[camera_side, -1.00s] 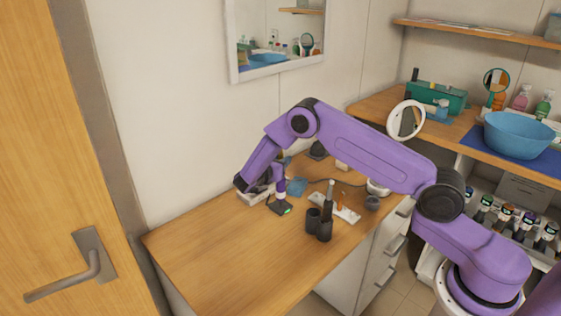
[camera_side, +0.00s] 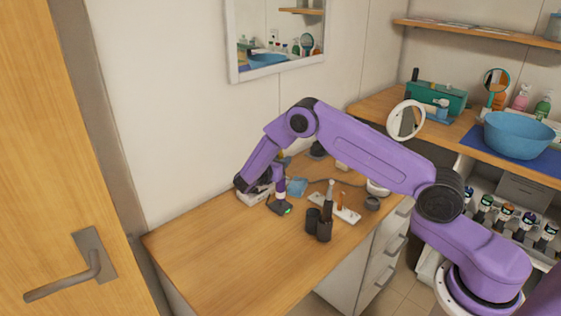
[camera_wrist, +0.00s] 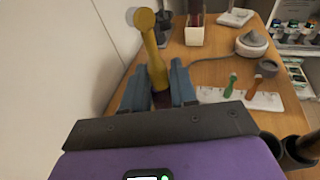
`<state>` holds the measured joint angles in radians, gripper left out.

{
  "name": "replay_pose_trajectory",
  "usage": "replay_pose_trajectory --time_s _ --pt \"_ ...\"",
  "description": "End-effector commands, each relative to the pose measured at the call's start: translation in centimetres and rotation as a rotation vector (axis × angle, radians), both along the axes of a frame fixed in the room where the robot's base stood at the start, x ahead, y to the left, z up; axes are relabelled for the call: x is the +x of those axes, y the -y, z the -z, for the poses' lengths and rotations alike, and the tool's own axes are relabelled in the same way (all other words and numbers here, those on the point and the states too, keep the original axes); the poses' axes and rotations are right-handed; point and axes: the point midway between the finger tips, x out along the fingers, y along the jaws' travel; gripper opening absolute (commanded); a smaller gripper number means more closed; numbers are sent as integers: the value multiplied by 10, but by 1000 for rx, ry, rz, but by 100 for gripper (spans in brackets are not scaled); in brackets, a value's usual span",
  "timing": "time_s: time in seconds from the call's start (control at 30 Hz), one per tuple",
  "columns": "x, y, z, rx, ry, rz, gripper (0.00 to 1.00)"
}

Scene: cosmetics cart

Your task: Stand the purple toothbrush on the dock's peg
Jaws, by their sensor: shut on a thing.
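The purple toothbrush (camera_wrist: 160,98) is between the blue-grey fingers of my gripper (camera_wrist: 160,88) in the wrist view. A yellow neck and round head rise from its purple part, leaning slightly left. Its lower end is hidden behind my gripper's dark bar. In the side view, blue fingers (camera_side: 297,187) show above the wooden counter near the wall. A round white base (camera_wrist: 252,42) with a grey top and a cord looks like the dock, and stands farther along the counter to the right. It also shows in the side view (camera_side: 377,188). Its peg is too small to make out.
A white rack (camera_wrist: 270,101) holds a green and an orange brush head. A dark cup (camera_side: 312,220) and an upright brush with a dark handle (camera_side: 325,218) stand nearer. A grey cup (camera_side: 372,203) is beside the dock. The wall (camera_wrist: 45,60) is close on the left; the counter's front-left is clear.

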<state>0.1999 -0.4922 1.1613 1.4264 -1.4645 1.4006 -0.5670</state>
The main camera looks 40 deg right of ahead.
Motion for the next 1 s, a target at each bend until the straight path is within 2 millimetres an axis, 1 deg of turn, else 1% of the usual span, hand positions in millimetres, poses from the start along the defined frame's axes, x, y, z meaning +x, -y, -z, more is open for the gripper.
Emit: replay_pose_trajectory --time_s 0.27,1.0 --pt "0 0 3 -1 1 0 0" --pt "0 0 19 -1 0 0 0"
